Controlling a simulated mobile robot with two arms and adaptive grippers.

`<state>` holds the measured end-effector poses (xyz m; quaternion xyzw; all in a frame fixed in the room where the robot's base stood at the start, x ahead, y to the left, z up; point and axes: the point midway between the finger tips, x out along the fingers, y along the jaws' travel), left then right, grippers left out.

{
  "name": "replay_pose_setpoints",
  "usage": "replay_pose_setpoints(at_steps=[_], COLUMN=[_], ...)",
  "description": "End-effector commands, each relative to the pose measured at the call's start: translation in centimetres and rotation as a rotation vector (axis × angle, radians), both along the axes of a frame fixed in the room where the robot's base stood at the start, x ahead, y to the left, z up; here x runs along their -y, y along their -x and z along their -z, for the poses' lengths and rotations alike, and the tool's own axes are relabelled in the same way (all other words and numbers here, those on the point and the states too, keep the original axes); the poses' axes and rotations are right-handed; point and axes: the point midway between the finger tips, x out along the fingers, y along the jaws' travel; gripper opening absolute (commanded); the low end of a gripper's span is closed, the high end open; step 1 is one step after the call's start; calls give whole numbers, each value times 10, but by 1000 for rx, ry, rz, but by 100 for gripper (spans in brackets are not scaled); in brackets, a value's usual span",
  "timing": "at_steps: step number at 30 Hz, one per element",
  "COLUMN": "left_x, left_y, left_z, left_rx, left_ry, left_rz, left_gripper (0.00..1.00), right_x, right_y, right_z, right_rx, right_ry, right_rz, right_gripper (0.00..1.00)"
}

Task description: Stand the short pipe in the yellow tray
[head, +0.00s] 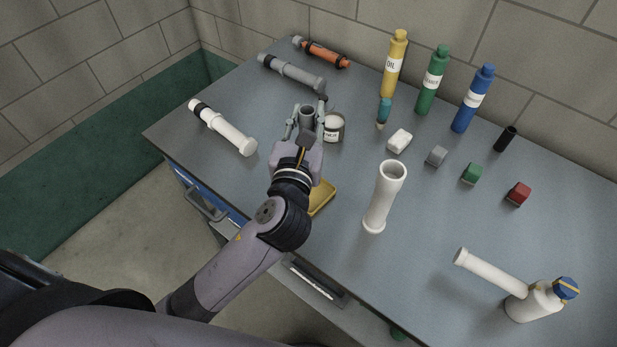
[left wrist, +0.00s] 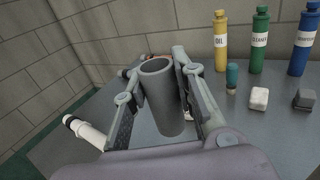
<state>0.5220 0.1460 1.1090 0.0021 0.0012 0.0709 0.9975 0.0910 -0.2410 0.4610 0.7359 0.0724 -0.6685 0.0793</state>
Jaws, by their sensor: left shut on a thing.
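A short grey pipe (head: 307,115) is upright between the fingers of my left gripper (head: 304,127), which is shut on it. In the left wrist view the pipe (left wrist: 165,98) shows its open top, with a finger of the gripper (left wrist: 160,90) on either side. Its lower end is hidden in the head view, and I cannot tell whether it touches the bench. The yellow tray (head: 322,196) lies near the bench's front edge, nearer than the pipe. My left arm covers most of the tray. My right gripper is not in view.
A white jar (head: 334,128) stands close right of the pipe. A grey elbow pipe (head: 288,70) lies behind. A white pipe (head: 222,128) lies left; another white pipe (head: 383,200) stands right of the tray. Bottles, including a yellow one (head: 394,68), line the back.

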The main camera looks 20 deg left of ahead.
Motion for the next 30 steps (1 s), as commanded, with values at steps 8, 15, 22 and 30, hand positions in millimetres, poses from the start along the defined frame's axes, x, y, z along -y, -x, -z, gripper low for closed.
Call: replay_pose_setpoints(at_steps=[8, 15, 22, 30], left_x=[-1, -1, -1, -1], left_y=[1, 1, 1, 1], left_z=[82, 131, 152, 183], left_rx=[-7, -3, -2, -1], left_ry=[-3, -2, -2, -1], left_rz=[-1, 0, 0, 0], left_gripper=[2, 2, 2, 2], right_x=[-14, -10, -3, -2], right_y=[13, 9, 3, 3], right_z=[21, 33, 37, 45], right_rx=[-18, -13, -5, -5], right_ry=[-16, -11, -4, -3], right_rz=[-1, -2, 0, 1], right_gripper=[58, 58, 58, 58])
